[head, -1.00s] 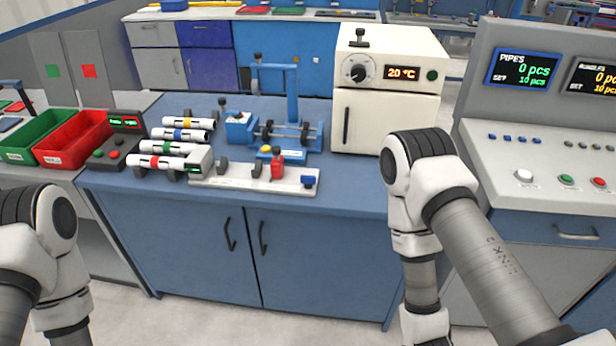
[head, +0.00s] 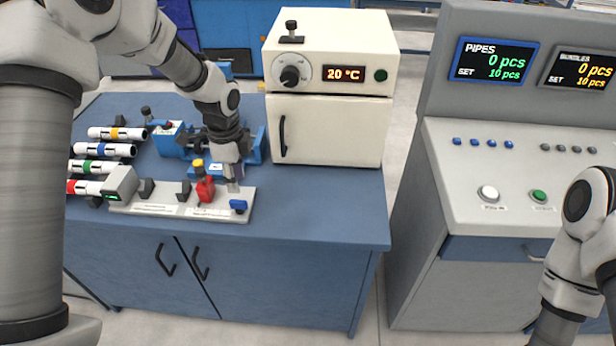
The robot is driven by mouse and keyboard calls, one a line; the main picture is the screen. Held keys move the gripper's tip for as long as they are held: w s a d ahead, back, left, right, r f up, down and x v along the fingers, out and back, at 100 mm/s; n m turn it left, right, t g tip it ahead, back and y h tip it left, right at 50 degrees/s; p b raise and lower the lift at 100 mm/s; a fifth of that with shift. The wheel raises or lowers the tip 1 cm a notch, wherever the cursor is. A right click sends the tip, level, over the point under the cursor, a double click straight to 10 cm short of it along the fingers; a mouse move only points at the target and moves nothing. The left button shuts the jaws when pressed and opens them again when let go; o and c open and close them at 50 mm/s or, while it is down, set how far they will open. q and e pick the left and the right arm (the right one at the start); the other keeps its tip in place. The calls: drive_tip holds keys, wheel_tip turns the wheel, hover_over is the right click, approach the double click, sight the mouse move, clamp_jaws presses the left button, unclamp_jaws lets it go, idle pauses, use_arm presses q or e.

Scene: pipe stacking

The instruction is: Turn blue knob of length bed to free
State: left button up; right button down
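The length bed (head: 160,208) is a long pale strip along the front of the blue bench, with a small green display at its left end. Its blue knob (head: 239,205) sits at the right end. A red slider block (head: 204,190) stands on the bed left of the knob. My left gripper (head: 234,184) points down just above and behind the blue knob, with a small visible gap. Its fingers are too small to tell whether they are open. My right arm shows at the right edge; its gripper is out of view.
Several white pipes with coloured bands (head: 105,150) lie at the left of the bench. A blue fixture (head: 170,140) stands behind the bed. A cream oven (head: 330,130) stands right of my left gripper. The bench front right of the knob is clear.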

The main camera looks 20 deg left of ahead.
sight(237, 201)
use_arm(q)
drive_tip(key=shift+w+f, duration=0.1)
drive_tip(key=f, duration=0.1)
drive_tip(key=s+f, duration=0.1)
drive_tip(key=shift+a+f, duration=0.3)
drive_tip(key=shift+f, duration=0.05)
drive_tip(key=f, duration=0.4)
drive_tip(key=shift+w+d+f+p, duration=0.15)
drive_tip(key=shift+w+f+p, duration=0.15)
drive_tip(key=shift+p, duration=0.05)
drive_tip(key=shift+s, duration=0.2)
clamp_jaws()
